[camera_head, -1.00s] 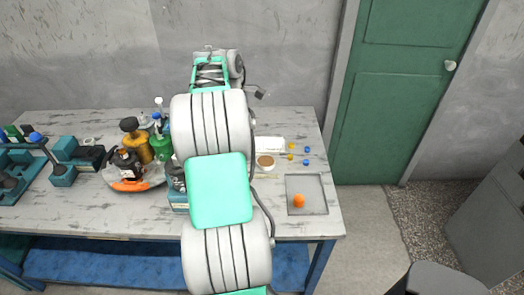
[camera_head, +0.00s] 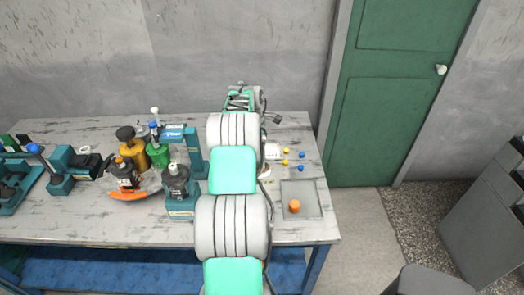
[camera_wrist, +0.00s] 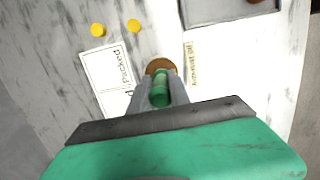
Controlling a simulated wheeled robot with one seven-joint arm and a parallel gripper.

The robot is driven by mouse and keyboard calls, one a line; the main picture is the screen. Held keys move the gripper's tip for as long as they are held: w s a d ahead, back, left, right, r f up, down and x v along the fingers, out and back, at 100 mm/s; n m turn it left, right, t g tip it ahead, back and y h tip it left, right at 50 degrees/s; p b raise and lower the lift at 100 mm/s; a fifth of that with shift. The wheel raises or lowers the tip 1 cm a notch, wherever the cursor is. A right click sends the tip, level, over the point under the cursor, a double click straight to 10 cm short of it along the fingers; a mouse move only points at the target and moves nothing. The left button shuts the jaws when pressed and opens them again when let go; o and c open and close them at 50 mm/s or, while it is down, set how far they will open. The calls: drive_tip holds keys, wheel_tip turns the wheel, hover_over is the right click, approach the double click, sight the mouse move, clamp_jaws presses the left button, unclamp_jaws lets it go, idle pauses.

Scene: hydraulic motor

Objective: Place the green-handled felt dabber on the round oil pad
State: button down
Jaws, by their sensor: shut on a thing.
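My gripper (camera_wrist: 163,82) is shut on the green handle of the felt dabber (camera_wrist: 160,97) in the wrist view. The dabber's felt end is hidden. The round brown oil pad (camera_wrist: 160,65) shows just beyond the fingertips, partly covered by them and the dabber. I cannot tell whether the dabber touches the pad. In the head view my arm hides the gripper and dabber, and only a sliver of the pad's place (camera_head: 265,173) shows beside my arm.
A label reading "Anti-rust oil" (camera_wrist: 193,64) and a "Packed" card (camera_wrist: 106,78) flank the pad. Small yellow pieces (camera_wrist: 134,25) lie nearby. A grey tray (camera_head: 313,196) holds an orange piece (camera_head: 294,206).

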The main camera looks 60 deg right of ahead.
drive_tip(key=c, duration=1.2)
unclamp_jaws()
wheel_tip(320, 180, up, 12)
drive_tip(key=w+a+p, duration=0.1)
drive_tip(key=w+p, duration=0.1)
drive_tip(key=w+a+r+m+t+h, duration=0.1)
drive_tip(key=w+a+r, duration=0.35)
drive_tip(key=a, duration=0.25)
drive_tip(key=w+a+r, duration=0.4)
drive_tip(key=w+a, duration=0.2)
drive_tip(key=a, duration=0.1)
drive_tip(key=w+a+r+m+t, duration=0.1)
drive_tip(key=a+t, duration=0.1)
drive_tip(key=a, duration=1.1)
drive_tip(key=w+a+r+m+t, duration=0.1)
drive_tip(key=a+r, duration=0.1)
drive_tip(key=a, duration=1.1)
drive_tip(key=s+a+f+m+t+y, duration=0.1)
drive_tip(key=s+a+f, duration=0.1)
drive_tip(key=a, duration=0.6)
drive_tip(key=s+a+f+m, duration=0.1)
drive_tip(key=s+a+f, duration=0.1)
drive_tip(key=s+a, duration=0.3)
drive_tip(key=a, duration=0.3)
drive_tip(key=shift+s+f+t+y, duration=0.3)
drive_tip(key=shift+t+y, duration=0.1)
